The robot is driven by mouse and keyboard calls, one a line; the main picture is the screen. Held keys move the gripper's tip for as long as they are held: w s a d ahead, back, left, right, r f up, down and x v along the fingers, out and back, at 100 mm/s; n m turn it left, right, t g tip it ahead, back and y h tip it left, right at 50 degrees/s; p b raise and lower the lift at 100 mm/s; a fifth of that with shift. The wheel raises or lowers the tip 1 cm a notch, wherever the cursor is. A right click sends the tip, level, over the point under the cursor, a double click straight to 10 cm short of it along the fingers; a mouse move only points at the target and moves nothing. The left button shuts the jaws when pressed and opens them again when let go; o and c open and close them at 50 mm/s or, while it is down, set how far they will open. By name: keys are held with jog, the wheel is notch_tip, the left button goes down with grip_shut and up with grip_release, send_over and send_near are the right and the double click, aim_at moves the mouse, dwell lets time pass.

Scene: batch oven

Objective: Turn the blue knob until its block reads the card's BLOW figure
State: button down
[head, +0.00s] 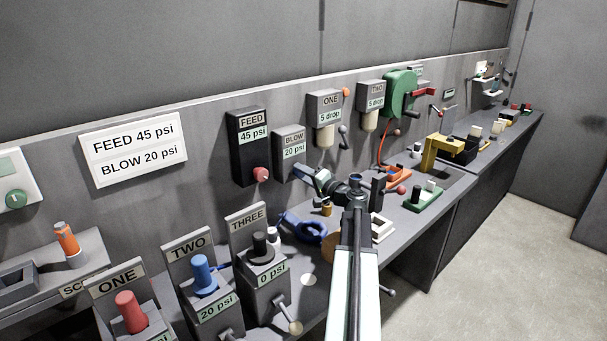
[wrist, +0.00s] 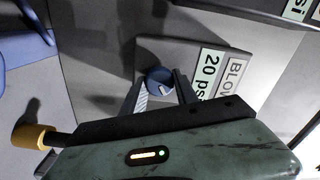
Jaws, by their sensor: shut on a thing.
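The card (head: 133,149) on the back wall reads FEED 45 psi and BLOW 20 psi. The grey BLOW block (head: 289,151) beside the black FEED block reads 20 psi; the same reading shows sideways in the wrist view (wrist: 210,75). The blue knob (wrist: 159,80) sits on the face of the BLOW block. My gripper (wrist: 160,92) is shut on the blue knob, one finger on each side. In the head view my gripper (head: 314,176) reaches to the block's lower part and hides most of the knob.
The black FEED block (head: 248,140), with a red knob (head: 261,174), reads 45 psi just left. Blocks TWO (head: 205,290) and THREE (head: 262,262) stand below on the bench.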

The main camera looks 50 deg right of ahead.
jog(key=shift+a+f+m, duration=0.1)
jog(key=shift+f+m, duration=0.05)
jog(key=shift+m, duration=0.15)
dwell(0.4)
jog(key=c, duration=0.9)
grip_release()
jog(key=shift+c, duration=0.2)
jog(key=s, duration=0.8)
jog(key=shift+a, duration=0.2)
